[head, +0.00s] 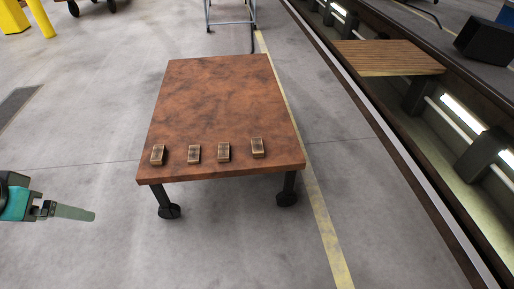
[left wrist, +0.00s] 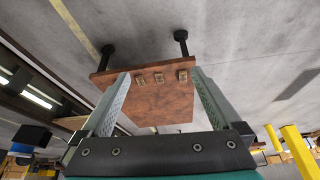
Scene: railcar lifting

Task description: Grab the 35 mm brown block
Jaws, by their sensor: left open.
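Several small brown blocks lie in a row near the front edge of a reddish-brown wheeled table (head: 205,95). From left to right in the head view they are a leftmost block (head: 157,155), a second block (head: 194,154), a third block (head: 223,151) and a rightmost block (head: 257,147). They look alike, and I cannot tell which is 35 mm. My left gripper (head: 88,215) is left of the table, apart from the blocks. In the left wrist view its fingers (left wrist: 160,73) are spread and empty, with the table and some blocks beyond them. My right gripper is out of view.
A yellow floor line (head: 322,215) passes the table. Yellow posts (head: 41,18) stand far left. The floor between gripper and table is clear.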

